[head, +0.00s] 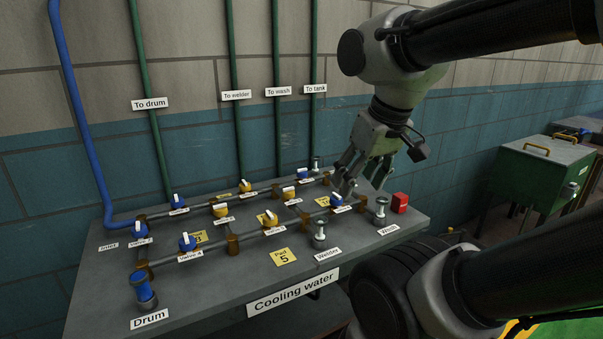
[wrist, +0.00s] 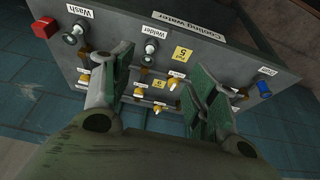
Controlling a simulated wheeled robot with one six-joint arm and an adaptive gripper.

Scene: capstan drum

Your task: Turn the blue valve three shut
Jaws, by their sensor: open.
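Several blue valves with white handles stand on the pipework of the cooling water bench (head: 205,300). One blue valve (head: 337,200) is at the right, close below my gripper (head: 362,184). Others are the back right blue valve (head: 302,174), the back left one (head: 177,202), the far left one (head: 140,230) and the front one (head: 187,242) by a label that seems to read Valve 4. I cannot read which is valve three. My gripper is open and empty above the bench's right end. In the wrist view its fingers (wrist: 160,68) spread over the bench, and no blue valve shows clearly there.
Yellow valves (head: 268,218) sit among the blue ones. A red block (head: 400,202) and the Wash fitting (head: 381,209) stand at the right end. The Drum fitting (head: 143,290) is at front left. Green pipes (head: 233,80) climb the wall behind. A green cabinet (head: 540,175) stands right.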

